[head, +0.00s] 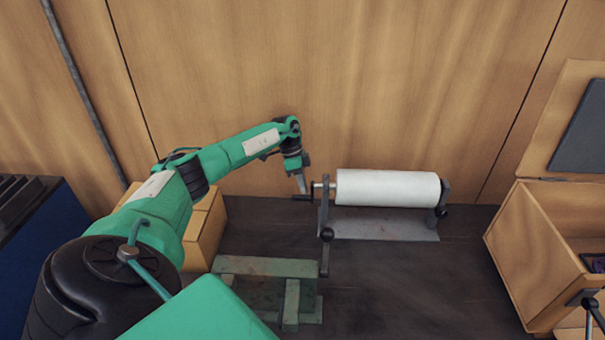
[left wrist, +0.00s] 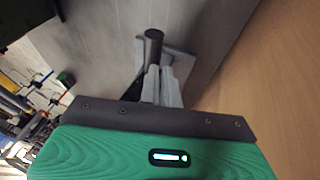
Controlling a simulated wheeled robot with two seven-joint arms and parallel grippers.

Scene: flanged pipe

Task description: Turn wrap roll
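A white wrap roll (head: 388,188) lies level on a metal stand (head: 385,228) near the back wall. At its left end is a crank with a dark handle (head: 299,198), which also shows in the left wrist view (left wrist: 153,46). My left gripper (head: 303,186) points down at this handle, and its fingertips meet or overlap it. In the left wrist view the two grey fingers (left wrist: 162,84) are close together at the handle. Whether they are closed on it is unclear. My right gripper is not seen in the head view.
A green metal block (head: 265,266) stands on the dark bench, in front of and left of the roll. An open wooden box (head: 535,252) stands at the right. A yellow box (head: 205,230) is behind my left arm. The bench right of the green block is clear.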

